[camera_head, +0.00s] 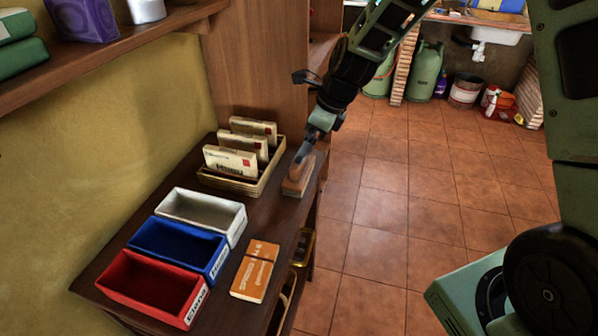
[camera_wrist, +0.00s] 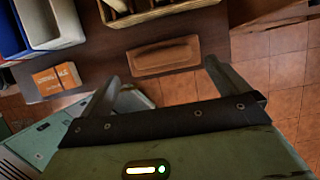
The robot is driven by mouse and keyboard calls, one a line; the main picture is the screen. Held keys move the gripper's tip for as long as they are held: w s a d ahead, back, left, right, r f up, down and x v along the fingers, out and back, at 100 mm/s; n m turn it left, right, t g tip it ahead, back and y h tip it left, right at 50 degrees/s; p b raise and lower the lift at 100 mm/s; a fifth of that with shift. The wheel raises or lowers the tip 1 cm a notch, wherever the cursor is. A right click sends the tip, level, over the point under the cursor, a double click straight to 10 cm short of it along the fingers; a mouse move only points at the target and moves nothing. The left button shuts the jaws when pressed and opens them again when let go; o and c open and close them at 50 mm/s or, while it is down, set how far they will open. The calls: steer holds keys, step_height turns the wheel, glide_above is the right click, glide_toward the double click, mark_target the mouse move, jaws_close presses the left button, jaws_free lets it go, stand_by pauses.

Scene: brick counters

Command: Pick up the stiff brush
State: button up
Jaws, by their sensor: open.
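The stiff brush (camera_head: 298,178) is a small brown block lying at the right edge of the dark wooden counter, beside the letter basket. In the wrist view the brush (camera_wrist: 164,55) lies crosswise, just beyond and between my fingertips. My gripper (camera_head: 306,152) is above the brush in the head view and partly covers it. In the wrist view my gripper (camera_wrist: 160,72) has its two fingers spread wide, with nothing between them. I cannot tell the exact height of the fingertips over the brush. The brush's bristles are not visible.
A wicker basket (camera_head: 259,185) with several envelopes stands left of the brush. White (camera_head: 233,228), blue (camera_head: 209,272) and red (camera_head: 182,315) bins and an orange box (camera_head: 255,270) sit nearer. A shelf (camera_head: 130,48) overhangs the left. Tiled floor (camera_head: 385,215) is clear at right.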

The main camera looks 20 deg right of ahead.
mark_target(299, 170)
steer(key=shift+d+p+x, duration=0.15)
steer(key=shift+p+x, duration=0.1)
steer(key=shift+x, duration=1.75)
steer(key=shift+d+p+x, duration=0.15)
steer(key=shift+p+x, duration=0.05)
steer(key=shift+x, duration=1.75)
steer(key=shift+s+f, duration=0.1)
steer(key=c, duration=0.7)
